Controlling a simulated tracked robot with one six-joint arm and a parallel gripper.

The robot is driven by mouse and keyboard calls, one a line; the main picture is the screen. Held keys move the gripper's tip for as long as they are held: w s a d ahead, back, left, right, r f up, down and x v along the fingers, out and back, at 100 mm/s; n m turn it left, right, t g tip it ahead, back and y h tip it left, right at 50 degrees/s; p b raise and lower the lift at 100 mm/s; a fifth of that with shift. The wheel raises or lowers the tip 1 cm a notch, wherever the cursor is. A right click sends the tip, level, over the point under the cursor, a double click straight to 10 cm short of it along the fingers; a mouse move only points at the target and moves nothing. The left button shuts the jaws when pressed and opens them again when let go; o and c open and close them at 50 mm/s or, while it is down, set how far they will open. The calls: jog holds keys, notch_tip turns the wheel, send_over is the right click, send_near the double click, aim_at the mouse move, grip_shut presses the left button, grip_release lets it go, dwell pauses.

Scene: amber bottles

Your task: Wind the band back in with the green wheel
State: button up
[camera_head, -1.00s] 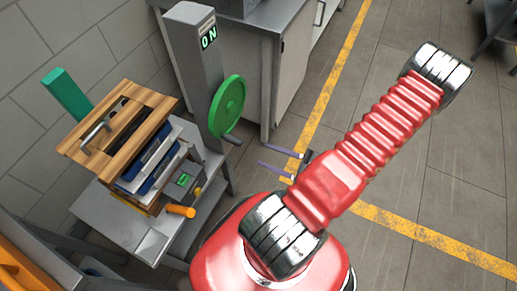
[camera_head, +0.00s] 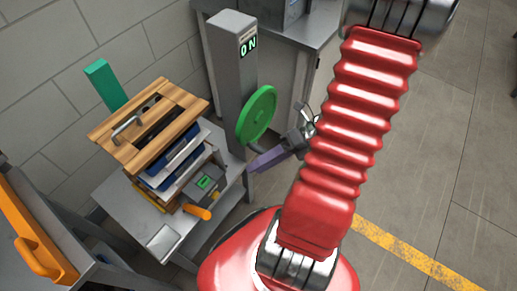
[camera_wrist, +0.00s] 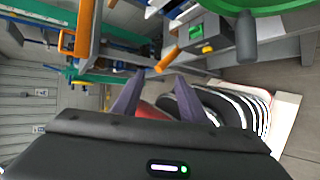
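The green wheel (camera_head: 257,113) is mounted on the side of a grey post (camera_head: 233,75) whose display reads "ON". In the wrist view the wheel's rim (camera_wrist: 275,7) shows at the upper right, with a dark crank handle (camera_wrist: 246,38) sticking out from it. My gripper (camera_head: 256,164) is just below the wheel in the head view, its purple fingers pointing left. In the wrist view my gripper (camera_wrist: 159,76) is open, its fingers apart with nothing between them. The handle is to the right of and apart from the fingers. I cannot make out a band.
A grey bench (camera_head: 112,196) left of the wheel holds a wooden crate top (camera_head: 150,120), blue trays and a small box with an orange handle (camera_head: 197,212). An orange-handled drawer (camera_head: 35,240) is at lower left. A grey cabinet (camera_head: 302,35) stands behind. Floor at right is clear.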

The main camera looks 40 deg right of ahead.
jog(key=w+a+r+m+h, duration=0.1)
jog(key=a+r+m+h, duration=0.2)
jog(key=r+m, duration=0.4)
jog(key=w+a+r+m+t+h, duration=0.1)
jog(key=a+r+m+h, duration=0.3)
jog(key=m, duration=1.2)
jog(key=w+a+r+m+h, duration=0.1)
jog(key=a+r+m+h, duration=0.3)
jog(key=r+m, duration=0.6)
jog(key=shift+w+a+r+m, duration=0.4)
jog(key=shift+a+m, duration=0.15)
jog(key=shift+m, duration=0.25)
jog(key=shift+f, duration=0.1)
